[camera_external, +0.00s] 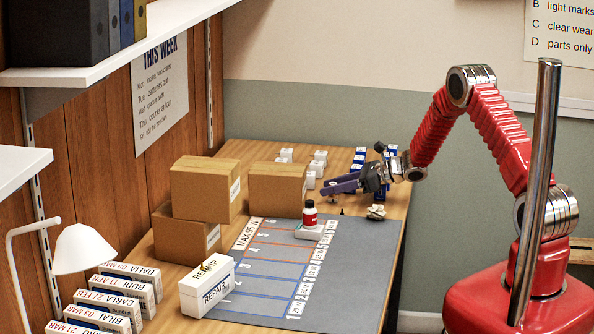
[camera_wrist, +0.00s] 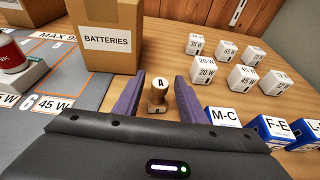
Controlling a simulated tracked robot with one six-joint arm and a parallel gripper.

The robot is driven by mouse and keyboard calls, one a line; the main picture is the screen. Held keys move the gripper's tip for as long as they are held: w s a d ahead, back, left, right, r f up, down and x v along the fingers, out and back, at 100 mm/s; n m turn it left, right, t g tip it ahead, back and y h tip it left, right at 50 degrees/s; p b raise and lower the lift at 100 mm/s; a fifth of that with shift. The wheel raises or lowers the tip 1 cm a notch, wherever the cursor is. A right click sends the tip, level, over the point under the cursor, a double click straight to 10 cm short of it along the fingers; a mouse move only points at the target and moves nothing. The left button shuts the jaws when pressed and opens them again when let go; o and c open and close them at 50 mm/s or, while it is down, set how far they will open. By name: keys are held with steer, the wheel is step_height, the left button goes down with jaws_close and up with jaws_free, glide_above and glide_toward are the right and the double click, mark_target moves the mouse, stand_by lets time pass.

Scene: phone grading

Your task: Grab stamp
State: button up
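A small wooden stamp (camera_wrist: 159,96) marked "A" on its top stands upright on the wooden table in the wrist view. My gripper (camera_wrist: 157,92) has its two purple fingers spread, one on each side of the stamp, with visible gaps to it. In the external view my gripper (camera_external: 341,184) is low over the table, behind the grey mat. The stamp cannot be made out there.
A "BATTERIES" box (camera_wrist: 112,37) stands close to the left finger. White wattage boxes (camera_wrist: 243,77) and blue-and-white lettered boxes (camera_wrist: 229,118) stand to the right. A red ink bottle (camera_external: 310,214) is on the grey mat (camera_external: 345,285).

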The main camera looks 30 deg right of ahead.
jaws_close()
stand_by(0.4)
step_height(320, 180, up, 10)
stand_by(0.6)
stand_by(0.4)
